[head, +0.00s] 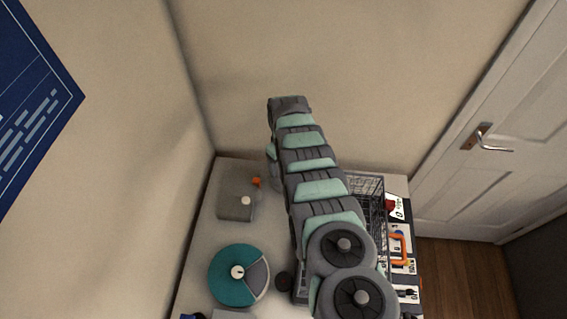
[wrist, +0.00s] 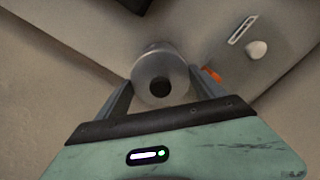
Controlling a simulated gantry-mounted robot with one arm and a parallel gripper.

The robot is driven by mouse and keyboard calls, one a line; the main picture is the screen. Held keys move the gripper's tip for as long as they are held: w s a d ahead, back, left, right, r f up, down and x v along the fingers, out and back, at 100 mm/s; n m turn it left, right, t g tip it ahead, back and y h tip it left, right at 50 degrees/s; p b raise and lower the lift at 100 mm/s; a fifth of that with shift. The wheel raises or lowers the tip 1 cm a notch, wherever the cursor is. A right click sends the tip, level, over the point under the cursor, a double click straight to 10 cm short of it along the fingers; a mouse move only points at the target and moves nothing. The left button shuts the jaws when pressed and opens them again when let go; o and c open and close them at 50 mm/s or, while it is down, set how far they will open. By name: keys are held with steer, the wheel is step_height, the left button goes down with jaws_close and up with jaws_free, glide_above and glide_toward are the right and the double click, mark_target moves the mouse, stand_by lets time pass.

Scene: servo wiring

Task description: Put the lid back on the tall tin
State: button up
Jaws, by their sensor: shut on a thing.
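In the wrist view, a round grey metal lid (wrist: 146,94) with a black knob (wrist: 160,86) sits between the two fingers of my gripper (wrist: 162,92). The fingers are shut on it from both sides. A grey rounded body (wrist: 158,51) shows just beyond the lid; I cannot tell whether it is the tall tin or the lid's own side, nor whether the lid touches a tin. In the head view my arm hides the gripper, the lid and any tall tin.
A grey box (head: 236,207) with a white knob and an orange piece (head: 257,182) are near the held lid. A teal disc (head: 232,291), a small dark round thing (head: 283,282), a wire basket (head: 376,188) and an orange handle (head: 405,245) share the table. Walls stand close behind.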

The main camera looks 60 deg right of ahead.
steer(key=o, duration=1.3)
steer(key=shift+o, duration=0.2)
steer(key=shift+r, duration=0.15)
steer(key=shift+r+p, duration=3.4)
steer(key=shift+p, duration=0.15)
jaws_close()
